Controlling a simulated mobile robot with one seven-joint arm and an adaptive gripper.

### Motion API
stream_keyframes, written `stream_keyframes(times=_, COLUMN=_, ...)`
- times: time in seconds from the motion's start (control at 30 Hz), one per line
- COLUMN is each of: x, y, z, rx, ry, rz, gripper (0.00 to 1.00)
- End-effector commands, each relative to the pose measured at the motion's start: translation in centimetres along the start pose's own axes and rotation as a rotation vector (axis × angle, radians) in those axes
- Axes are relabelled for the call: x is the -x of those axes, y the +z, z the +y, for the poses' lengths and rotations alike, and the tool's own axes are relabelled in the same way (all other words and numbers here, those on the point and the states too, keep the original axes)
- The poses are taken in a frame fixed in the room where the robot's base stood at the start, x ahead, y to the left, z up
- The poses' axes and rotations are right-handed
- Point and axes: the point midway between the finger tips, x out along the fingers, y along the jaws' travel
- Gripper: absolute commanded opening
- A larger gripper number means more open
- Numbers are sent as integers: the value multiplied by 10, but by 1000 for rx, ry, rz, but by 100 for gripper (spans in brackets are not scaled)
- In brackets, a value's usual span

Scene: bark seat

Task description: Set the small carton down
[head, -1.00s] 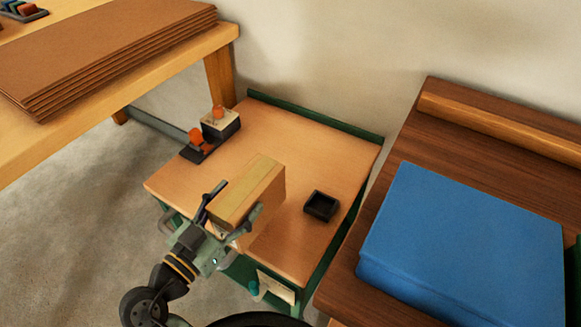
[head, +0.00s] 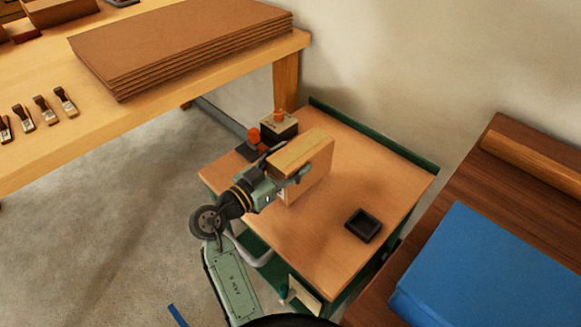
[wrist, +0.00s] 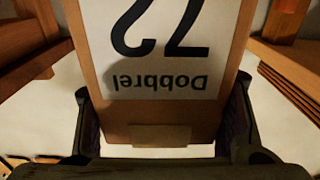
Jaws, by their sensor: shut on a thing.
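The small carton (head: 307,172) is a tan box with a pale top strip. My gripper (head: 286,164) is shut on its sides and holds it upright over the wood-topped cart (head: 318,231). In the wrist view the carton (wrist: 119,112) fills the space between the fingers, with a white label reading "Dobbrel" and "72" upside down. The carton's lower edge shows against the cart top; I cannot tell whether it touches.
On the cart, a dark block with orange knobs (head: 279,126) stands just behind the carton, and a small black tray (head: 363,225) lies to its right. Bare top lies in front and right. A bench with brown sheets (head: 180,40) is left; a blue box (head: 485,275) is right.

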Motion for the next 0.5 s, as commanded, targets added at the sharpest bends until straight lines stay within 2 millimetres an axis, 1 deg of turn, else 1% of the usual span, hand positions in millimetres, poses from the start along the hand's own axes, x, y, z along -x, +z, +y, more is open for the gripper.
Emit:
stream_keyframes(times=0.07, x=-3, y=0, z=-3, rx=-1, ry=0, rz=1, gripper=21)
stream_keyframes(times=0.13, x=-4, y=6, z=-4, rx=0, ry=0, rz=1, gripper=21)
stream_keyframes(times=0.33, x=-3, y=33, z=-4, rx=2, ry=-1, rz=1, gripper=21)
stream_keyframes(times=0.4, x=-3, y=36, z=-3, rx=0, ry=-1, rz=2, gripper=21)
stream_keyframes(times=0.5, x=-3, y=35, z=-3, rx=-1, ry=-1, rz=2, gripper=21)
